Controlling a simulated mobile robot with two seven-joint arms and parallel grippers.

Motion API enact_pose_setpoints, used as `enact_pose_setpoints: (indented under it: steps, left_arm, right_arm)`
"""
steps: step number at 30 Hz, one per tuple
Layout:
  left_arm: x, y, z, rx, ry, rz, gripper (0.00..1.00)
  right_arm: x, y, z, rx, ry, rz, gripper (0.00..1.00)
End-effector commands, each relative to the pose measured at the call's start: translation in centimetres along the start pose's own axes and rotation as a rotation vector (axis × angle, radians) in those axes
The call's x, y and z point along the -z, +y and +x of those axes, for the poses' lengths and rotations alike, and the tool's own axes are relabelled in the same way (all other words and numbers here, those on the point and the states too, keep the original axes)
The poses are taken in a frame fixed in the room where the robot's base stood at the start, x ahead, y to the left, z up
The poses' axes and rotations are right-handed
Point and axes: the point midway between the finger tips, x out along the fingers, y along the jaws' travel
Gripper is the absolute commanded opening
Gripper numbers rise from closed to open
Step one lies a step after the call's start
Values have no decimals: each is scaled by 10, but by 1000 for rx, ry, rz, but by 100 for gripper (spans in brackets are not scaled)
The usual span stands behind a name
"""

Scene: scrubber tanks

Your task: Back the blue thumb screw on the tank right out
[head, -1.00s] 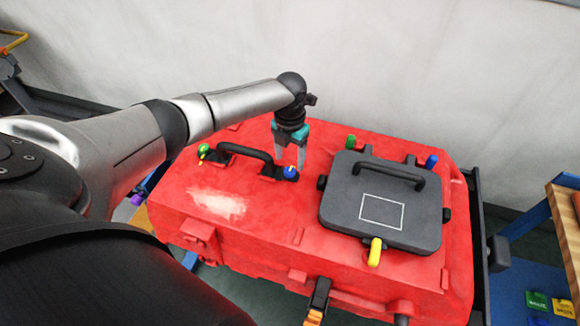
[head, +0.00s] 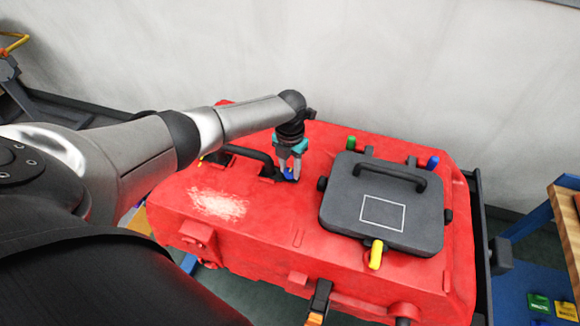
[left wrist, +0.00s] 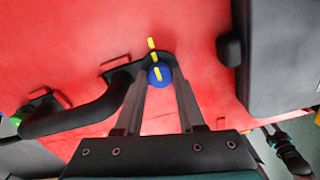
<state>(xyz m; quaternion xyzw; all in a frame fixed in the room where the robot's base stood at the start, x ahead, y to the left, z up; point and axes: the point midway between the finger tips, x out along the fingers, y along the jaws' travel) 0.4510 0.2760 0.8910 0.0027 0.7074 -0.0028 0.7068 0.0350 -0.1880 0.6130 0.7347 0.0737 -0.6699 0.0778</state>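The blue thumb screw (head: 289,174) sits on the red tank (head: 270,225), by the right end of the black handle (head: 243,153). In the left wrist view the screw (left wrist: 159,76) shows a yellow stripe on its head, roughly in line with a yellow mark on the tank. My left gripper (head: 290,172) points down over it. Its two fingertips (left wrist: 161,82) lie on either side of the screw head, which fills the gap between them, so it looks shut on the screw. I do not see my right gripper.
A dark grey lid (head: 345,207) with a handle lies on the tank right of the screw, with green, blue and yellow knobs (head: 376,254) around it. A wooden bench (head: 567,230) stands at the far right. A pale wall is behind.

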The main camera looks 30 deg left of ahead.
Motion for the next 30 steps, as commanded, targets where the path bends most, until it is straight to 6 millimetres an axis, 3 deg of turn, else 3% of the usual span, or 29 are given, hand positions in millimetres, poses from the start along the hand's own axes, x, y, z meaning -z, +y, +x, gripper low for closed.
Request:
enact_pose_setpoints:
  steps: [1,10,22,30]
  left_arm:
    - [0,0,0,0,0,0,32]
    - [0,0,0,0,0,0,0]
    - [0,0,0,0,0,-28,0]
    - [0,0,0,0,0,-170,0]
  right_arm:
    - [0,0,0,0,0,0,50]
    - [0,0,0,0,0,0,50]
    - [0,0,0,0,0,0,50]
    - [0,0,-2,0,0,0,50]
